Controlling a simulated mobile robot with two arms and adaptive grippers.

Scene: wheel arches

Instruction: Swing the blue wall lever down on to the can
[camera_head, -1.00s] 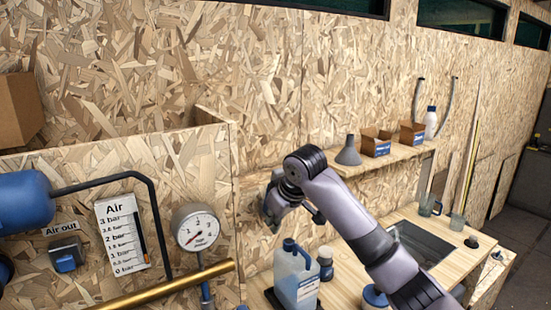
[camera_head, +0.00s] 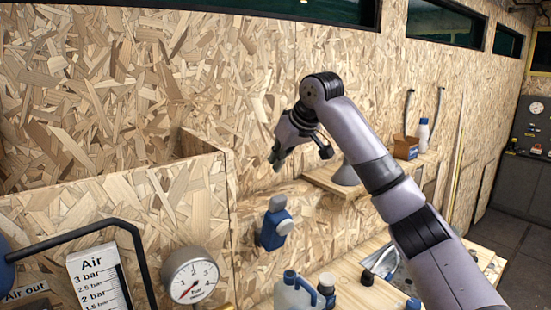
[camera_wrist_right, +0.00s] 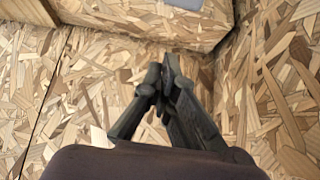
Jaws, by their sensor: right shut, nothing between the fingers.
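A blue wall fixture with grey round parts (camera_head: 272,228), which looks like the blue lever, is on the chipboard wall in the head view. I cannot tell its lever arm apart from its body. My right gripper (camera_head: 275,160) is above this fixture and apart from it in the picture, in front of the bare wall. In the right wrist view its fingers (camera_wrist_right: 168,62) are closed together with nothing between them. I cannot make out a can in either view. My left gripper is not in view.
A chipboard partition (camera_head: 120,195) stands to the left, with a pressure gauge (camera_head: 190,278). A shelf (camera_head: 335,181) with a grey funnel (camera_head: 346,175) and a cardboard box (camera_head: 405,147) is to the right. A blue-capped jug (camera_head: 296,293) stands below.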

